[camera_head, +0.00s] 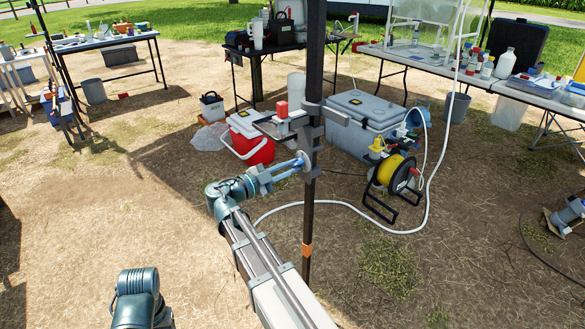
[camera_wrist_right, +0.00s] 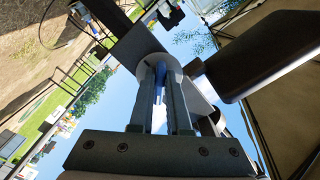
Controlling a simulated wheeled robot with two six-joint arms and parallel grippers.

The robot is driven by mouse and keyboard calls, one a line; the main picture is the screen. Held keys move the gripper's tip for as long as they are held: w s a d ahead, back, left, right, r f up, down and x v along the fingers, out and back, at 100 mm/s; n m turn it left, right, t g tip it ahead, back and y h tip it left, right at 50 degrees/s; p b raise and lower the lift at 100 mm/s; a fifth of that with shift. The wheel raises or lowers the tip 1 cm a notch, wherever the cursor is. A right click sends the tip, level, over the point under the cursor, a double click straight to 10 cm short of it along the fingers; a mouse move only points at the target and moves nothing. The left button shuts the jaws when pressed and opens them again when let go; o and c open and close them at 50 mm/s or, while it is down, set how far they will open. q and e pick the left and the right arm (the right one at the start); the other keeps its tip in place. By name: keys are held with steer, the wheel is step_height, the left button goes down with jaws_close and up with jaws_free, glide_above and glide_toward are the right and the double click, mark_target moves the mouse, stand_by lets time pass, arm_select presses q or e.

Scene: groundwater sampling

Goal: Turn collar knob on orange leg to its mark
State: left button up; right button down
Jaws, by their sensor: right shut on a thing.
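A dark upright leg (camera_head: 309,215) with an orange band (camera_head: 307,250) low on it stands in the middle of the head view. A grey collar (camera_head: 307,135) is clamped around the leg. My right gripper (camera_head: 299,165) reaches the collar from the left and is shut on the collar knob. In the right wrist view, the two dark fingers (camera_wrist_right: 163,92) point at the collar, with the knob (camera_wrist_right: 162,72) between their tips. The fingers hide much of the knob, and I cannot make out its mark. My left gripper is not in view.
A red and white cooler (camera_head: 248,142) and a grey cooler (camera_head: 361,125) stand behind the leg. A yellow hose reel (camera_head: 392,172) is to the right, with a white hose (camera_head: 400,231) on the ground. Tables with gear stand at the back. The ground around the leg is mostly clear.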

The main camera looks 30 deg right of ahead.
steer(key=m, duration=0.4)
steer(key=shift+w+r+m, duration=0.1)
steer(key=shift+r+m, duration=0.1)
steer(key=shift+m, duration=0.1)
steer(key=c, duration=0.8)
jaws_free()
steer(key=shift+a, duration=0.1)
steer(key=s+a, duration=0.1)
steer(key=a, duration=1.2)
steer(key=shift+a, duration=0.3)
